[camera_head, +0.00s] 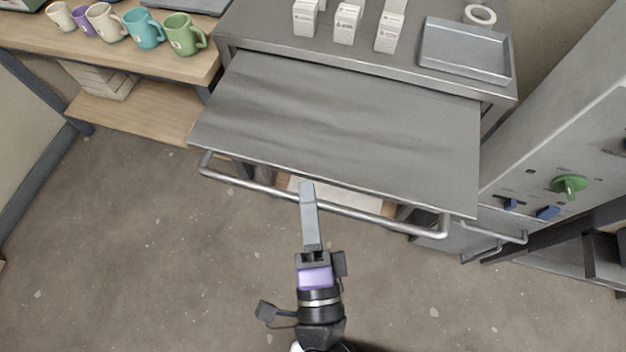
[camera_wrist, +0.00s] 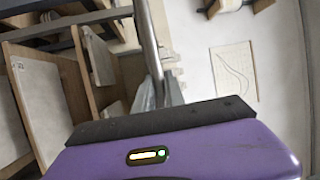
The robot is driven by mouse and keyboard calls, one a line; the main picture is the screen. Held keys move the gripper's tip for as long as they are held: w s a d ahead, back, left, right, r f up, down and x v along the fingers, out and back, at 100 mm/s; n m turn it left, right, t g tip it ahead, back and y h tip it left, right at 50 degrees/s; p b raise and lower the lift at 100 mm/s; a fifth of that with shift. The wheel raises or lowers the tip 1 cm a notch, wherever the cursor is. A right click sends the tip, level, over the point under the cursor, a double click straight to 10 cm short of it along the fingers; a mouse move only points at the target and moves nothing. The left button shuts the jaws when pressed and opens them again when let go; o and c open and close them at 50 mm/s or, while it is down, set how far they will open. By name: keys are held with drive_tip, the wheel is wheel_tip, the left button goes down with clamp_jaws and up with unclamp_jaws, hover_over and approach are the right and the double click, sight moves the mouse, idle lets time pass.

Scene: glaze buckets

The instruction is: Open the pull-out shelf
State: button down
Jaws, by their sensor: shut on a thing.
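The pull-out shelf (camera_head: 340,128) is a flat grey metal sheet. It stands out from under the grey metal counter (camera_head: 270,38) toward me. A long silver bar handle (camera_head: 385,217) runs along its front edge. My gripper (camera_head: 307,190) is at the bar, a little left of its middle, with its fingers shut on it. In the wrist view the fingers (camera_wrist: 160,95) close around the bar (camera_wrist: 149,40), which runs up the picture. The exact contact is partly hidden by the fingers.
White boxes (camera_head: 347,22), a metal tray (camera_head: 464,52) and a tape roll (camera_head: 480,14) stand on the counter. Several mugs (camera_head: 145,30) stand on a wooden shelf at left. A grey cabinet (camera_head: 560,150) with knobs and handles is at right. The floor (camera_head: 170,240) in front is clear.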

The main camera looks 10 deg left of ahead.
drive_tip(key=c, duration=1.4)
unclamp_jaws()
drive_tip(key=shift+s, duration=0.1)
drive_tip(key=b+v, duration=0.1)
drive_tip(key=v, duration=0.6)
drive_tip(key=shift+s+d+f+b, duration=0.15)
drive_tip(key=shift+s+b, duration=0.2)
drive_tip(key=shift+b, duration=0.05)
